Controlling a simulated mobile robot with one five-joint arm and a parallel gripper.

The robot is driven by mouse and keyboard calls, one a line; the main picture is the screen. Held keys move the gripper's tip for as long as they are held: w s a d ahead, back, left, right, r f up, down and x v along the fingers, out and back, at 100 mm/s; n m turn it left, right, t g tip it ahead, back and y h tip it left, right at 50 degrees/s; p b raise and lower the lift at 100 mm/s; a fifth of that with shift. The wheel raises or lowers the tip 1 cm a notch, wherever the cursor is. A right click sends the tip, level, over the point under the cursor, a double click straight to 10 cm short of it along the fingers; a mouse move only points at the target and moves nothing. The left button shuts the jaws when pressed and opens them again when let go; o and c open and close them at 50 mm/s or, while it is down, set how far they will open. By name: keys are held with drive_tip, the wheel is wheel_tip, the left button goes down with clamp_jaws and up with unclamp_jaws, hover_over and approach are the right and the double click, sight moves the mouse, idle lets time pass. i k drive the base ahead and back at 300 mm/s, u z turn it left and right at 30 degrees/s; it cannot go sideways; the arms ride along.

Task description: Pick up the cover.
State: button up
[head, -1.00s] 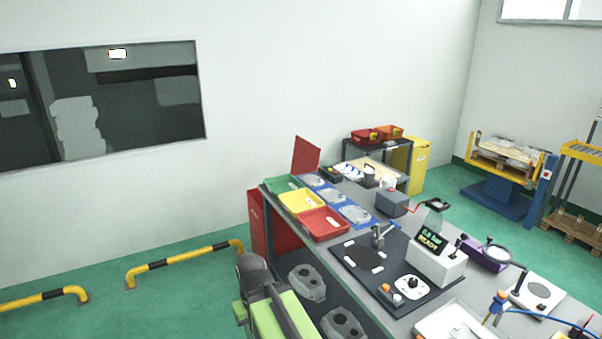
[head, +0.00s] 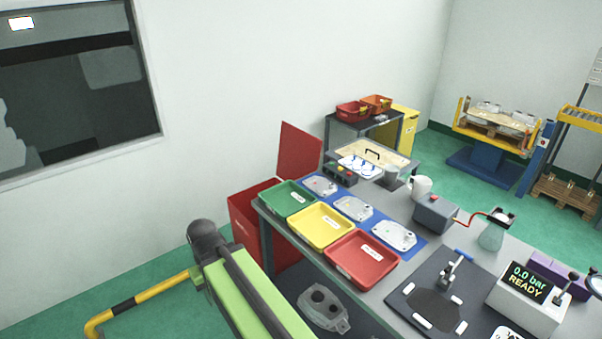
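Three flat light-grey metal plates that look like covers lie in a row on a blue mat (head: 414,250) on the bench. One cover (head: 319,185) is at the far end, one cover (head: 353,208) is in the middle, and one cover (head: 395,236) is nearest. I cannot tell which of them the task means. Part of my green and dark arm shows at the lower left, beside the bench. My gripper is not in view, and nothing is seen touching the covers.
Green (head: 288,199), yellow (head: 321,227) and red (head: 362,259) trays line the bench's left edge, beside the covers. A dark fixture plate (head: 408,296) and a READY display box (head: 530,295) are at the right. A yellow barrier (head: 150,298) stands on the floor.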

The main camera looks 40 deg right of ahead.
sight(320, 186)
drive_tip(key=i, duration=2.85)
drive_tip(key=z, duration=0.6)
